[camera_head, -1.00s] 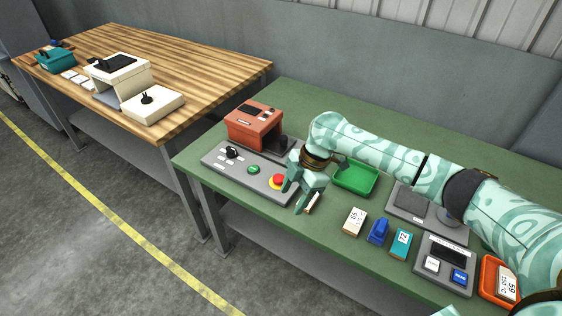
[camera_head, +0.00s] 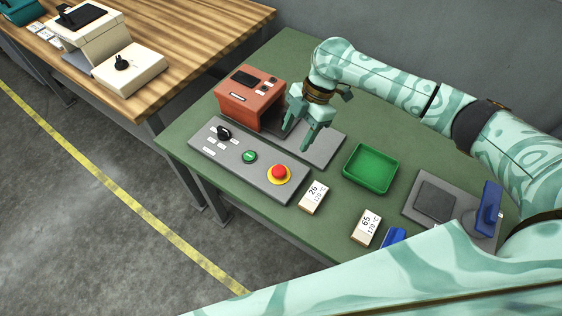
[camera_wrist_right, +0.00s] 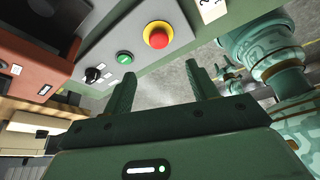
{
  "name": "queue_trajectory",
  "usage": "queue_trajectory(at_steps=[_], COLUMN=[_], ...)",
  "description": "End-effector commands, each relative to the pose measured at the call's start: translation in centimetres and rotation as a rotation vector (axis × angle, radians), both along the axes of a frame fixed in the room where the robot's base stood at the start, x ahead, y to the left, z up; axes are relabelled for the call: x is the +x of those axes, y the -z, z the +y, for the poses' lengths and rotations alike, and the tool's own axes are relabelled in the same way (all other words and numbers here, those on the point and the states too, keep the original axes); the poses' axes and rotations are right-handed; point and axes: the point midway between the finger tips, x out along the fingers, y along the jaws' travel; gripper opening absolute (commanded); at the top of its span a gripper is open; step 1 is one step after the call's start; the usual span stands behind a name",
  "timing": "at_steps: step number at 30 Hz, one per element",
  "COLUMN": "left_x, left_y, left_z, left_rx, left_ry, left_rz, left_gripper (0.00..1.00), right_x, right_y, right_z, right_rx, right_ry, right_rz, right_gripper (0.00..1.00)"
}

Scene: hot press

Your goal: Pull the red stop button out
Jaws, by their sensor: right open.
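The red stop button (camera_head: 279,172) sits on a yellow ring at the right end of the grey control panel (camera_head: 211,163). It also shows in the right wrist view (camera_wrist_right: 158,36), beyond the fingertips. My right gripper (camera_head: 296,139) is open and empty, above the grey plate beside the red press (camera_head: 240,103). In the head view it is up and slightly right of the button, apart from it. In the wrist view its two fingers (camera_wrist_right: 160,74) are spread, with the button ahead of the gap. My left gripper is not seen; a teal arm of mine crosses the bottom foreground.
A green button (camera_head: 249,157) and a black knob (camera_head: 223,133) share the panel. A green tray (camera_head: 349,180), a white labelled block (camera_head: 313,196) and another labelled block (camera_head: 366,227) lie to the right. A wooden table (camera_head: 190,38) stands at the back left.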

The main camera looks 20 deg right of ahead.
Motion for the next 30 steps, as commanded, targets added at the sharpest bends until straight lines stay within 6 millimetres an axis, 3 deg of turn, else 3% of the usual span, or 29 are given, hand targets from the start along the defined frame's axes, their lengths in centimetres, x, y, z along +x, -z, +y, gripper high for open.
queue_trajectory(at_steps=[1, 6, 15, 28, 30], left_x=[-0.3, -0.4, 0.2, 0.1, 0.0], left_y=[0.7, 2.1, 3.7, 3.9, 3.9], left_z=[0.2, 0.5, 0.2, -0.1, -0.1], left_rx=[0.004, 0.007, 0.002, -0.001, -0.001], left_ry=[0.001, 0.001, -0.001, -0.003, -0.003], left_rz=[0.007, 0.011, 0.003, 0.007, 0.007], left_gripper=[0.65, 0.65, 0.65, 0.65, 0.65], right_x=[-0.2, -0.7, -1.2, -1.3, -1.3], right_y=[1.7, 5.9, 11.0, 11.9, 11.9], right_z=[0.5, 2.2, 4.3, 4.7, 4.7], right_rx=[0.0, 0.001, -0.001, -0.001, -0.001], right_ry=[0.0, 0.0, 0.0, 0.001, 0.001], right_rz=[0.006, 0.005, 0.002, -0.001, -0.001], right_gripper=[0.58, 0.58, 0.58, 0.58, 0.41])
